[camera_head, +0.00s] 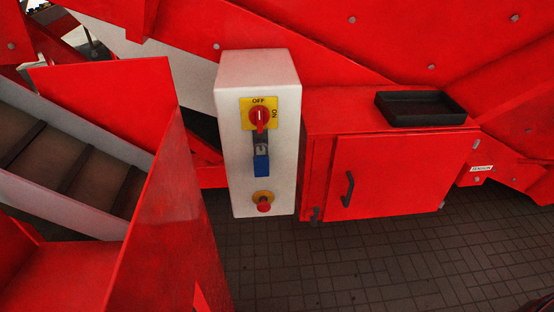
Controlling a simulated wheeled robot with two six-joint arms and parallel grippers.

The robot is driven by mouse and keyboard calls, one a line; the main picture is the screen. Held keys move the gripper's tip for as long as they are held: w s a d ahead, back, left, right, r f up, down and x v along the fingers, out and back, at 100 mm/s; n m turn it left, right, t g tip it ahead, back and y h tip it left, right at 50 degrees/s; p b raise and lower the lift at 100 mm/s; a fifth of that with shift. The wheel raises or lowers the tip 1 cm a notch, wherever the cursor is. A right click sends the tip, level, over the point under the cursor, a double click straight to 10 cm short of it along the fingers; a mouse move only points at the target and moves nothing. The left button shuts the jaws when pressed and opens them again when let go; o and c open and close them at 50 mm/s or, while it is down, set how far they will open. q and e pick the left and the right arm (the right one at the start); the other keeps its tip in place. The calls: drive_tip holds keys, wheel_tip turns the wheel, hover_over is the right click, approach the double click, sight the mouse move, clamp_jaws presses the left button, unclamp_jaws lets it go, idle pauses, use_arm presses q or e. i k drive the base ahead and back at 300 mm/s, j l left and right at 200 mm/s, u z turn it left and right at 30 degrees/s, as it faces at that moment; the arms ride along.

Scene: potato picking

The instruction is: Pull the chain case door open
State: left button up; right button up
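The chain case is a red box right of centre, and its door (388,175) is a flat red panel on the front that looks shut. A dark vertical handle (348,188) is on the door's left side. Hinge-like bits show at the door's right edge. Neither of my grippers is in view.
A white control box (258,140) stands left of the case, with a red OFF/ON switch (260,116), a blue padlock (261,165) and a red button (264,204). A black tray (420,108) lies on the case top. Red panels (160,200) fill the left. The paved floor (370,265) below is clear.

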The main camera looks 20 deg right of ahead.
sight(382, 174)
drive_tip(key=k+l+z, duration=0.15)
drive_tip(key=l+z, duration=0.8)
drive_tip(key=l, duration=0.25)
drive_tip(key=k, duration=0.05)
